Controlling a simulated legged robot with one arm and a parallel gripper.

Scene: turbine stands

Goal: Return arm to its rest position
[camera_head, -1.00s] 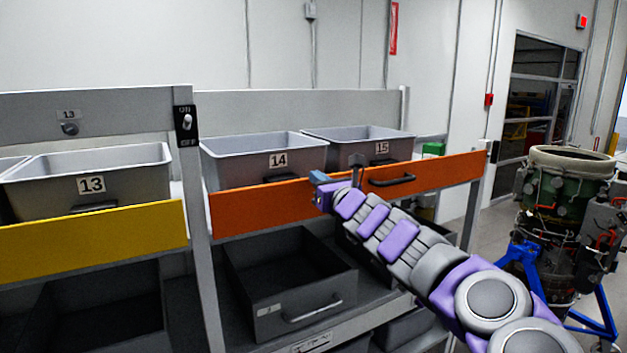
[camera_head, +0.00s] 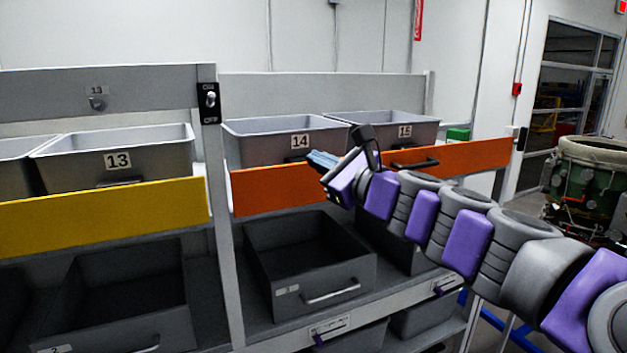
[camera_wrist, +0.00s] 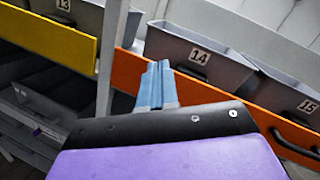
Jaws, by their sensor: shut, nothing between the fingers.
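My gripper (camera_head: 322,160) is at the end of my purple and grey arm, which reaches in from the right in the head view. Its blue fingers are shut with nothing between them. In the head view they appear in front of the orange panel (camera_head: 268,190), below bin 14 (camera_head: 270,146). In the wrist view the shut fingers (camera_wrist: 157,82) point up toward the shelf, between the upright post and bin 14 (camera_wrist: 190,62). I cannot tell how far the fingers are from the panel.
A switch (camera_head: 210,100) marked ON and OFF sits on the shelf post. Bin 13 (camera_head: 165,158) stands behind the yellow panel (camera_head: 100,215). An open dark drawer (camera_head: 330,278) sits below the orange panel. A green turbine part (camera_head: 590,185) stands at the right.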

